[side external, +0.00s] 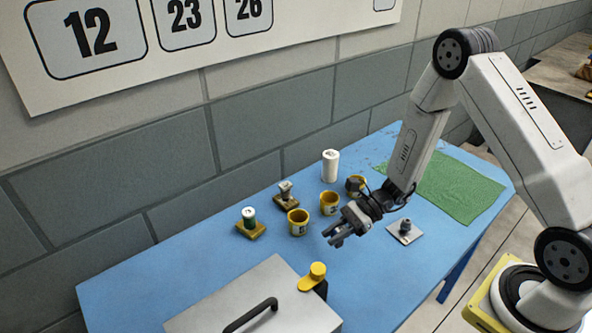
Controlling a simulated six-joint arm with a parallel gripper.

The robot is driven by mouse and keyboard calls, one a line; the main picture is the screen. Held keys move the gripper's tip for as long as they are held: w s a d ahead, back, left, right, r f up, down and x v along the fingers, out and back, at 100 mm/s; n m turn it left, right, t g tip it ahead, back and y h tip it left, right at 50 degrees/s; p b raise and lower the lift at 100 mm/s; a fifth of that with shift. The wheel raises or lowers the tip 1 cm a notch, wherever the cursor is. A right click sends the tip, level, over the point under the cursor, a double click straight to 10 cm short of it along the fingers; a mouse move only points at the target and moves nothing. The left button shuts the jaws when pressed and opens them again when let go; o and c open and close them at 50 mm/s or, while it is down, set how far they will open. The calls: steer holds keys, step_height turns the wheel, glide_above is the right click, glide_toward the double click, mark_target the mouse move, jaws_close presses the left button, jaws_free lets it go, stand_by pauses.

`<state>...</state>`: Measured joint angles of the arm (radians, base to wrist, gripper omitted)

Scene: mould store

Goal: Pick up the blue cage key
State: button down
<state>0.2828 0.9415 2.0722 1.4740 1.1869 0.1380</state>
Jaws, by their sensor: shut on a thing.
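My gripper (337,236) is above the blue table, in front of the yellow cups, pointing down and to the left. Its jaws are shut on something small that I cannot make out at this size. I cannot pick out a blue cage key anywhere in the side external view; the fingers may hide it.
Yellow cups (298,223) stand behind my gripper, near a white cylinder (330,168). Two small items on yellow bases (251,231) are left. A grey plate with a dark knob (405,232) and green mat (462,187) are right. A handled metal case (225,302) is in front.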

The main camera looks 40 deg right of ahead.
steer(key=s+d+r, duration=0.1)
steer(key=s+r, duration=0.5)
steer(key=s, duration=0.5)
steer(key=shift+d+r, duration=0.25)
